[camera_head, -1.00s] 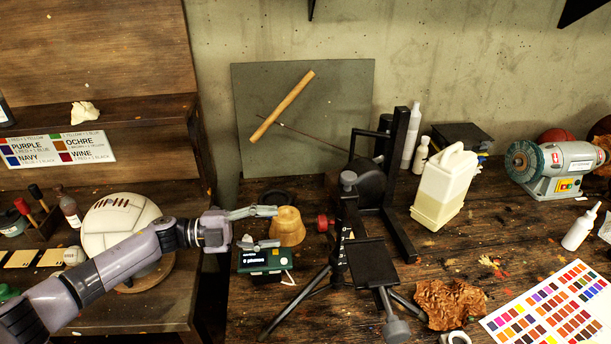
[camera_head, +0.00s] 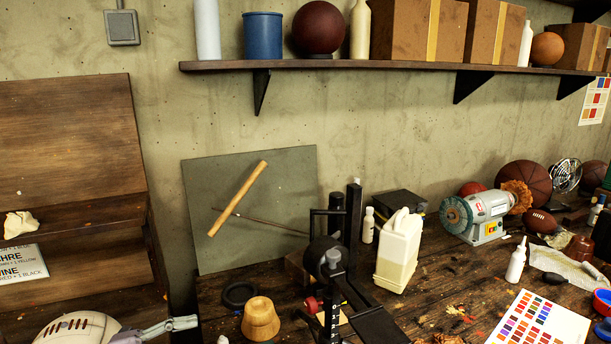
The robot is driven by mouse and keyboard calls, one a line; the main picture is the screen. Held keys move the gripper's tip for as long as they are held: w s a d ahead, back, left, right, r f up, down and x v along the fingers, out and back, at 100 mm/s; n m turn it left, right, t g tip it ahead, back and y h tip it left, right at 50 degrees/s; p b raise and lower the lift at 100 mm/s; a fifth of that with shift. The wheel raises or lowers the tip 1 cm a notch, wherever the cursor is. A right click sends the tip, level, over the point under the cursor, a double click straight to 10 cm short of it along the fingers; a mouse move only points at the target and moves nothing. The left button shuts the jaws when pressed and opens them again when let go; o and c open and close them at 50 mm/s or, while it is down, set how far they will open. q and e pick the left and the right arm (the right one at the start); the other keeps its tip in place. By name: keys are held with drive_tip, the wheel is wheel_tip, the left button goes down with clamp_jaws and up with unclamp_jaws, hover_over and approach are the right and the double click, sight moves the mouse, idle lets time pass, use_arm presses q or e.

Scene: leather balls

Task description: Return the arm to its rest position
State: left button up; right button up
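My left gripper (camera_head: 168,326) is at the bottom left of the head view, just right of the white ball (camera_head: 75,330) with dark lacing. One finger shows, pointing right, with clear space below its tip and nothing held against it. The other finger and most of the arm are cut off by the lower edge. The finger ends short of the tan wooden form (camera_head: 260,320) on the workbench, apart from it. My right gripper is not in view.
A bench grinder (camera_head: 482,217) and colour chart (camera_head: 540,322) lie to the right. A wall shelf (camera_head: 400,66) holds balls, boxes and bottles above.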

use_arm(q)
drive_tip(key=w+d+f+n+t+y, duration=0.1)
drive_tip(key=d+f+n+t+y, duration=0.55)
drive_tip(key=n, duration=0.65)
drive_tip(key=s+a+f+n+g+y, duration=0.1)
drive_tip(key=s+f+n+g+y, duration=0.25)
drive_tip(key=s, duration=0.65)
drive_tip(key=s+a+f+n+g+y, duration=0.2)
drive_tip(key=s+f+n+g+y, duration=0.15)
drive_tip(key=s, duration=0.55)
drive_tip(key=s+a+f+n+g+y, duration=0.1)
drive_tip(key=s+f+n+g+y, duration=0.25)
drive_tip(key=s, duration=0.65)
wheel_tip(320, 180, down, 31)
drive_tip(key=s+b, duration=0.3)
drive_tip(key=b, duration=0.2)
drive_tip(key=s+a+f+g+b, duration=0.2)
drive_tip(key=s+a+f+b, duration=0.1)
drive_tip(key=s+f, duration=1.3)
wheel_tip(320, 180, down, 3)
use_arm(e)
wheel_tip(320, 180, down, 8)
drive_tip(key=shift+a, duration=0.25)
